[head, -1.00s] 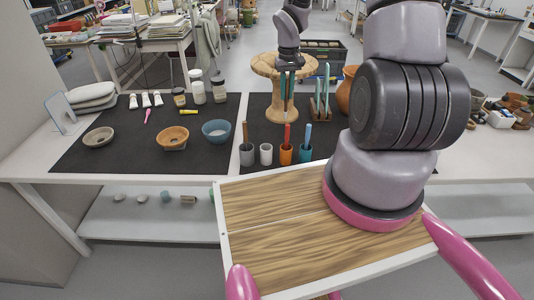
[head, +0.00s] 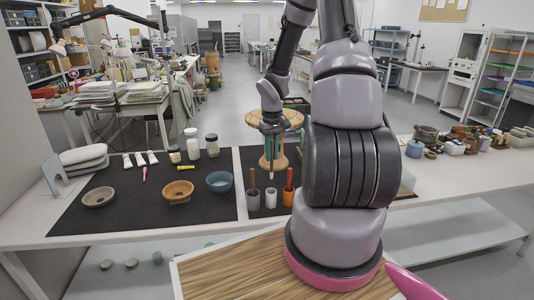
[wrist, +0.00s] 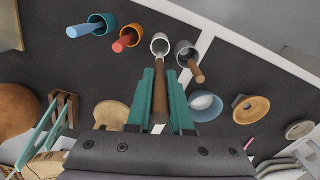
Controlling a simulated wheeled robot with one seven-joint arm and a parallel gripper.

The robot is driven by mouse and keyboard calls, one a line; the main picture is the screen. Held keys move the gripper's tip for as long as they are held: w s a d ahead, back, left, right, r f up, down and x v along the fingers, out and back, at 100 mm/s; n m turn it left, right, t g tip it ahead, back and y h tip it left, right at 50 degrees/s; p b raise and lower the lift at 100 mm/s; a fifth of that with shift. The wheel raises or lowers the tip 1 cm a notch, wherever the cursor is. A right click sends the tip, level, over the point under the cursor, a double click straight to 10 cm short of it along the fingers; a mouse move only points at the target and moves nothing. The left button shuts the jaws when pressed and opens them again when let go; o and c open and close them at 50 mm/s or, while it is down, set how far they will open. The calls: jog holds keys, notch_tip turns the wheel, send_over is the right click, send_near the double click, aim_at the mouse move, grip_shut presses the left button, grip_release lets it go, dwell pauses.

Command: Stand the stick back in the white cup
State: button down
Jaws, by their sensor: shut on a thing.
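My gripper (wrist: 160,95) has teal fingers shut on a brown stick (wrist: 158,112). In the head view my gripper (head: 271,150) hangs above the row of cups, with the stick pointing down towards the white cup (head: 270,198). In the wrist view the stick's far end lies close to the mouth of the white cup (wrist: 160,42). I cannot tell whether its tip is inside the rim. The grey cup (head: 253,199) stands left of the white cup and holds another brown stick (wrist: 197,73). The orange cup (head: 288,197) to the right holds a red stick (head: 290,177).
A teal cup (wrist: 106,20) with a blue stick (wrist: 86,29) stands beyond the orange cup. A blue bowl (head: 219,182) and a tan bowl (head: 178,191) lie to the left on the dark mat (head: 130,215). A round wooden stand (head: 256,118) is behind the cups.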

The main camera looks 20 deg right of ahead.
notch_tip(320, 180, down, 2)
jog(key=shift+a, duration=0.15)
jog(key=shift+f, duration=4.65)
jog(key=c, duration=0.7)
grip_release()
jog(key=shift+c, duration=0.2)
jog(key=shift+r, duration=0.1)
notch_tip(320, 180, up, 11)
jog(key=shift+f, duration=0.2)
jog(key=shift+r, duration=0.1)
